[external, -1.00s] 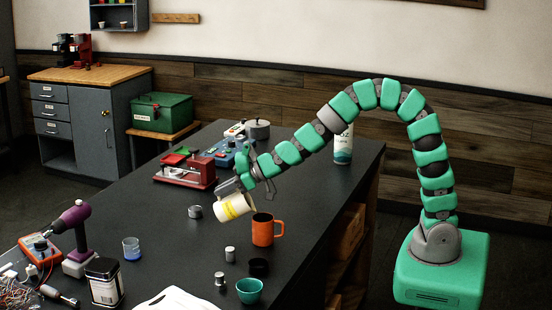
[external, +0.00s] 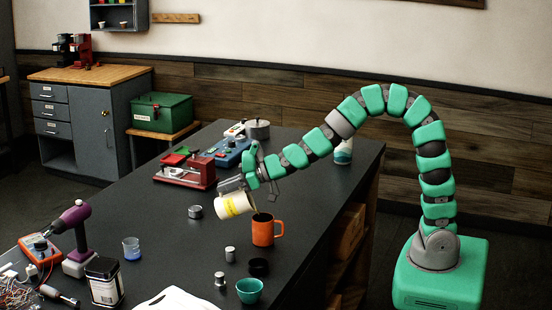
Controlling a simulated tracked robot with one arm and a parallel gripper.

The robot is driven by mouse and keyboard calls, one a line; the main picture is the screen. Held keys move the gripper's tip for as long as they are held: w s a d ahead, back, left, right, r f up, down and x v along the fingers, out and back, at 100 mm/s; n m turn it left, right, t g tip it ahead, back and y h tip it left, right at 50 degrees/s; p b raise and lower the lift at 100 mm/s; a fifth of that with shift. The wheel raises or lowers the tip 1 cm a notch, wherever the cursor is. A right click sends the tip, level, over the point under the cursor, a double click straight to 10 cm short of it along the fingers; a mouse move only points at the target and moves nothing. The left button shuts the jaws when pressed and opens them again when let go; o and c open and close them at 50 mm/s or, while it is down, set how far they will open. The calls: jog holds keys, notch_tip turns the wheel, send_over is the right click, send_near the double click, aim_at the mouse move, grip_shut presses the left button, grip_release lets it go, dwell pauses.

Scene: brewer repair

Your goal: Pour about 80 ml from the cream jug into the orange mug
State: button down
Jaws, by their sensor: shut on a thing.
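The cream jug (external: 234,205) is cream-coloured with a yellow band and is tilted steeply. My gripper (external: 238,184) is shut on the jug and holds it above the dark bench, just left of the orange mug. The orange mug (external: 262,232) stands upright on the bench with its handle to the right. The jug's lower right end is close to the mug's rim.
Small metal cylinders (external: 230,254), a black ring (external: 259,267) and a teal bowl (external: 249,290) stand in front of the mug. A metal cup (external: 195,212) is at the left. A red device (external: 185,172) stands behind. The bench right of the mug is clear.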

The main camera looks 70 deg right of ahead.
jog(key=shift+s+d+r+t+b, duration=0.25)
jog(key=shift+s+t+b, duration=0.3)
jog(key=shift+b, duration=0.85)
jog(key=shift+w+a+r+g+p, duration=0.15)
jog(key=shift+w+r+g+p, duration=0.2)
jog(key=shift+p, duration=0.9)
jog(key=f+g+p, duration=0.1)
jog(key=p, duration=0.1)
jog(key=w+f+g+p, duration=0.1)
jog(key=p, duration=0.1)
jog(key=w+f+g+h+p, duration=0.1)
jog(key=p, duration=0.2)
jog(key=shift+w+a+f, duration=0.15)
jog(key=shift+w+a, duration=0.1)
jog(key=shift+a, duration=0.05)
jog(key=shift+f+g, duration=0.3)
jog(key=shift+f, duration=0.2)
jog(key=shift+w+a+f+g+h+p, duration=0.1)
jog(key=shift+w+f+g+h+p, duration=0.35)
jog(key=shift+p, duration=0.4)
jog(key=shift+f+g, duration=0.35)
jog(key=shift+w+a+f+p, duration=0.1)
jog(key=shift+p, duration=0.25)
